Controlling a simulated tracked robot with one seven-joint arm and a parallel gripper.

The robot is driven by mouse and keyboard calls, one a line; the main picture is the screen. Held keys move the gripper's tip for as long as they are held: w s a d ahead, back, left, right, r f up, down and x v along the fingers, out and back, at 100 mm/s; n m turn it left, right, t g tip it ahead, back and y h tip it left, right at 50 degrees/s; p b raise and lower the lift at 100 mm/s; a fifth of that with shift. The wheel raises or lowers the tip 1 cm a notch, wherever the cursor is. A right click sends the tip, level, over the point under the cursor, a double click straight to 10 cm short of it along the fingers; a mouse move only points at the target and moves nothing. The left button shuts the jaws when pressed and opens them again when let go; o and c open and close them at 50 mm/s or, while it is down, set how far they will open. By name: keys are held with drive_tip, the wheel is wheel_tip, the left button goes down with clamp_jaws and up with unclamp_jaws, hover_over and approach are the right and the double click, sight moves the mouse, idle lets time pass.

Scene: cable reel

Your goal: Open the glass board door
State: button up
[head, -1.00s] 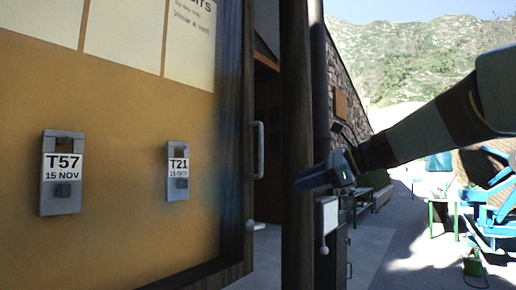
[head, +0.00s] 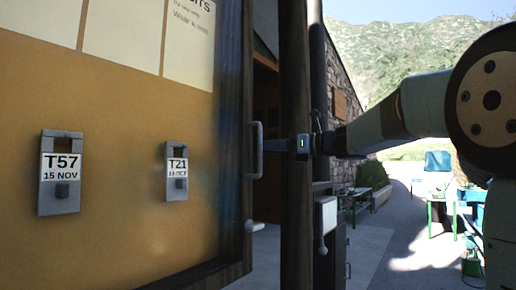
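The glass board door (head: 232,120) has a dark wooden frame and stands at the left in the head view, over a yellow-brown board. A grey vertical bar handle (head: 260,168) sticks out from the right side of its frame. My gripper (head: 272,145) points left, and its narrow tip is at the handle's upper part in the picture. I cannot tell whether it touches the handle or is around it. The fingers show edge-on, so their opening is hidden. I cannot tell whether the door is fully closed.
Two grey tag holders, T57 (head: 60,173) and T21 (head: 177,171), hang on the board with paper sheets above. A dark post (head: 296,215) stands right of the handle, with a white box (head: 327,214) beside it. Open paving and a green-legged table (head: 440,205) lie farther right.

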sight(260, 171)
drive_tip(key=shift+x, duration=2.55)
clamp_jaws()
